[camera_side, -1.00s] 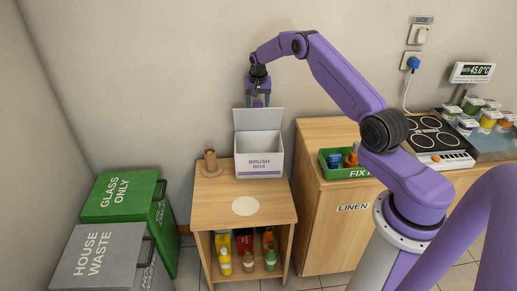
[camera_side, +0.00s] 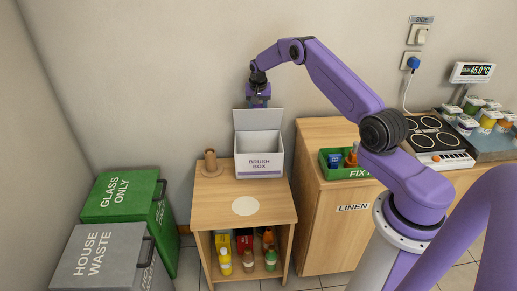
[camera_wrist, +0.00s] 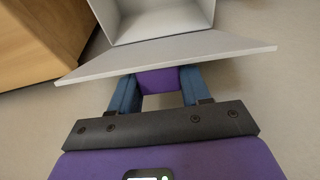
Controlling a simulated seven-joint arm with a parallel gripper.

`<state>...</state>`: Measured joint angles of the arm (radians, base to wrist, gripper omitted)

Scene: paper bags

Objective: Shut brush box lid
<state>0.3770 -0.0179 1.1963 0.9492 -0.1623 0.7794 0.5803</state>
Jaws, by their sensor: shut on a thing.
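The white brush box (camera_side: 259,162) stands on the wooden cabinet top, its lid (camera_side: 258,119) raised upright at the back. In the wrist view the lid (camera_wrist: 165,54) crosses in front of my fingertips and hides them, and the box interior (camera_wrist: 160,18) shows open beyond it. My gripper (camera_side: 259,103) points down just above and behind the lid's top edge. Its blue fingers are shut on a small purple piece (camera_wrist: 157,81), partly hidden by the lid; I cannot tell what it is. Contact between gripper and lid cannot be told.
A brown wooden stand (camera_side: 210,164) is left of the box. A pale round disc (camera_side: 245,206) lies on the cabinet top (camera_side: 275,212) in front. The wall is close behind. A green tray (camera_side: 342,172) sits on the right cabinet.

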